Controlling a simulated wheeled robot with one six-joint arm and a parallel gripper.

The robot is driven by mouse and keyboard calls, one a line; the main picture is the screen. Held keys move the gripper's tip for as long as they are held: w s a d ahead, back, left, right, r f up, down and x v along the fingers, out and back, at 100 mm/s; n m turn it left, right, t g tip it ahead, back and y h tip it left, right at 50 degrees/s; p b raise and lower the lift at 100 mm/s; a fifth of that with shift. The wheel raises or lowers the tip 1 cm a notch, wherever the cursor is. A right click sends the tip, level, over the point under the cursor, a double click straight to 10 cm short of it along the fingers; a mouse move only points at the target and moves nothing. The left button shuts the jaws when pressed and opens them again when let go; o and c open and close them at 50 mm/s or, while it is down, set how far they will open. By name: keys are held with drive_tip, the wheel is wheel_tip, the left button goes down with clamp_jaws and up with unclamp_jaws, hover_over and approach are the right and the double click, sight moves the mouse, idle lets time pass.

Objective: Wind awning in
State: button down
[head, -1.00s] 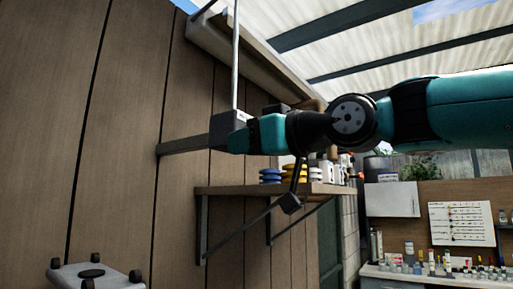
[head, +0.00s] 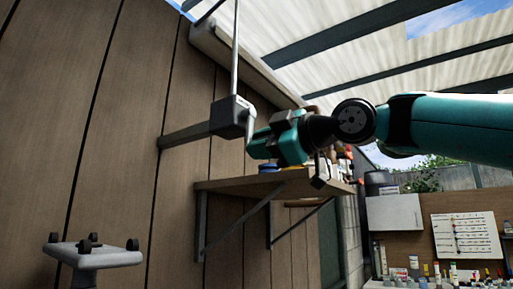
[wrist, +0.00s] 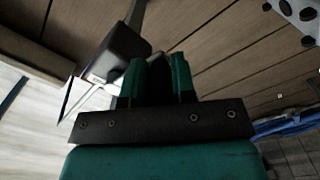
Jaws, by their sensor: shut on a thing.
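A dark gearbox (head: 231,117) sits at the end of a wall arm, with a thin pale rod (head: 235,45) rising from it. A short grey crank (head: 250,127) shows at its right side and runs down to my gripper (head: 258,147). My gripper is just right of and below the gearbox, shut on the crank's handle. In the wrist view, the gearbox (wrist: 125,42) is ahead and left of my fingers (wrist: 155,75); a dark grip (wrist: 158,72) lies between them. A long beige awning housing (head: 240,60) runs along the wall top.
A shelf (head: 265,184) on brackets sits below my gripper; my arm hides part of its contents. A small stand (head: 92,255) is at lower left. A workbench board with a chart (head: 466,236) stands at right. A plank wall (head: 120,130) is close behind.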

drive_tip(key=shift+w+d+f+n, duration=0.1)
drive_tip(key=shift+w+d+n, duration=0.25)
drive_tip(key=shift+n, duration=0.35)
drive_tip(key=shift+a, duration=0.1)
drive_tip(key=c, duration=0.9)
unclamp_jaws()
drive_tip(key=shift+w, duration=0.1)
drive_tip(key=shift+c, duration=0.2)
drive_tip(key=shift+b, duration=0.3)
drive_tip(key=b+v, duration=0.4)
drive_tip(key=v, duration=1.3)
drive_tip(key=shift+s, duration=0.2)
